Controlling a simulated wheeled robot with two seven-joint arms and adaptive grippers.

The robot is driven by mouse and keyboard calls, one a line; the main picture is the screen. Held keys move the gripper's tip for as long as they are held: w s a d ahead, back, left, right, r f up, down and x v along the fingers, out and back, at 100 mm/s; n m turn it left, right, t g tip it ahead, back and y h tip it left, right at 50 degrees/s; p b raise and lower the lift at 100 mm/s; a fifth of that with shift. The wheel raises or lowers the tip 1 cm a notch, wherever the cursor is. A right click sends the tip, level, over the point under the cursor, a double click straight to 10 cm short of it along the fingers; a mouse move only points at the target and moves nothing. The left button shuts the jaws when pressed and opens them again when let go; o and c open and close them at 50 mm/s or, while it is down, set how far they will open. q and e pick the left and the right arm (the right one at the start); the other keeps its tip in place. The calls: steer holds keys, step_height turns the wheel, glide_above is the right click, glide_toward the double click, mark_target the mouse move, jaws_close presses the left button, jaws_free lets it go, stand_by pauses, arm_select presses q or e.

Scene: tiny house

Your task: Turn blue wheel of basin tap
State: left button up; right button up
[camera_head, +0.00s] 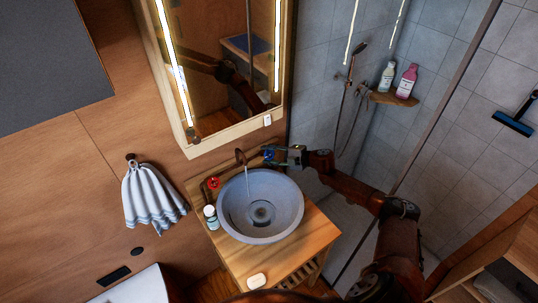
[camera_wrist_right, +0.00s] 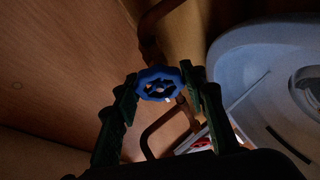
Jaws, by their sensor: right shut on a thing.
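The blue wheel (camera_head: 269,154) of the basin tap is at the wall, right of the copper spout (camera_head: 240,157) in the head view. In the right wrist view the blue wheel (camera_wrist_right: 158,84) sits between the two green fingers of my right gripper (camera_wrist_right: 160,95). My right gripper (camera_head: 283,156) comes from the right and is shut on the wheel. The red wheel (camera_head: 214,183) is left of the spout. A thin stream of water seems to run from the spout into the grey round basin (camera_head: 296,206). My left gripper is not in view.
The basin stands on a wooden counter (camera_head: 313,240) with a small bottle (camera_head: 210,215) on the left and a soap bar (camera_head: 257,281) in front. A mirror (camera_head: 222,50) hangs above. A striped towel (camera_head: 150,198) hangs at left. A shower with a bottle shelf (camera_head: 392,98) is at right.

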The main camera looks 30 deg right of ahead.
steer(key=shift+n+g, duration=0.3)
steer(key=shift+n, duration=0.2)
steer(key=o, duration=1.2)
